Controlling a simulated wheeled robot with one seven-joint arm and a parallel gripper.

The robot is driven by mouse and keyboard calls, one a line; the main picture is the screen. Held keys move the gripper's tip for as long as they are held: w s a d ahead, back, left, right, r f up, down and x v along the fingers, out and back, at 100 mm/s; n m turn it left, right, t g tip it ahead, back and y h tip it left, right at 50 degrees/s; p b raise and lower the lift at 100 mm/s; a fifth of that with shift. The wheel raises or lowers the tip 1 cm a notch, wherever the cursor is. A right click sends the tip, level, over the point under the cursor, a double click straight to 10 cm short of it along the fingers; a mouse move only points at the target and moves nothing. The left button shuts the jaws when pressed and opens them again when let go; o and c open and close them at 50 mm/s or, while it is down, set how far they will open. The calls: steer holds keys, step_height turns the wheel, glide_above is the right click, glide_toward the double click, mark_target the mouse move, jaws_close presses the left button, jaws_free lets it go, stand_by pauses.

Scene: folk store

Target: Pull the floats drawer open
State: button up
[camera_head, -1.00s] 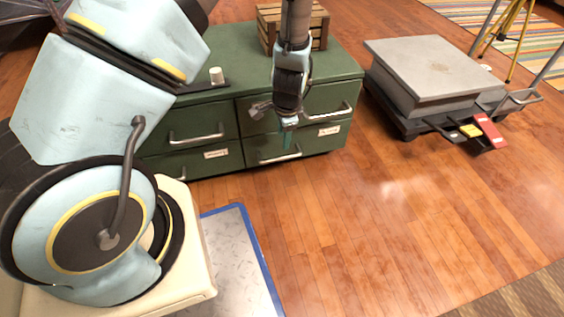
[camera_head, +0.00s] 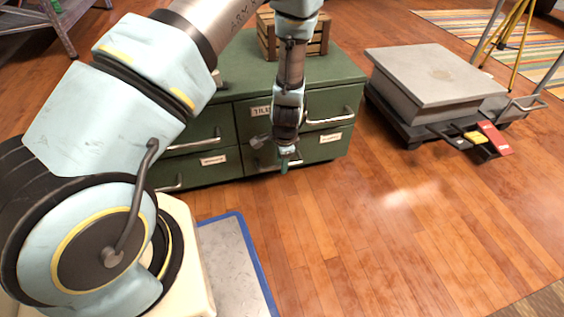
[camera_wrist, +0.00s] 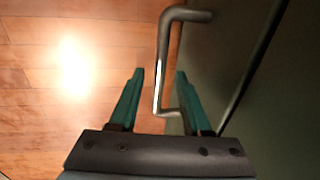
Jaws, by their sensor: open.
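A green cabinet (camera_head: 232,70) has two columns of drawers with bar handles and white labels. The upper right drawer's label (camera_head: 262,111) seems to read "TILES"; I cannot read the others clearly, so I cannot tell which drawer is floats. My gripper (camera_head: 284,164) is at the front of the lower right drawer (camera_head: 325,149), largely covering that drawer's handle. In the wrist view my gripper (camera_wrist: 159,72) is open, its green fingers on either side of a metal bar handle (camera_wrist: 164,60). The drawers look closed. Whether a finger touches the handle is unclear.
A wooden crate (camera_head: 318,38) stands on the cabinet. To the right is a low trolley with a grey slab (camera_head: 430,68), with red and yellow pieces (camera_head: 495,138) at its front. A blue-edged metal plate (camera_head: 228,270) lies at lower left. The wooden floor before the cabinet is clear.

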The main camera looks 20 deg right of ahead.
jaws_close()
stand_by(1.4)
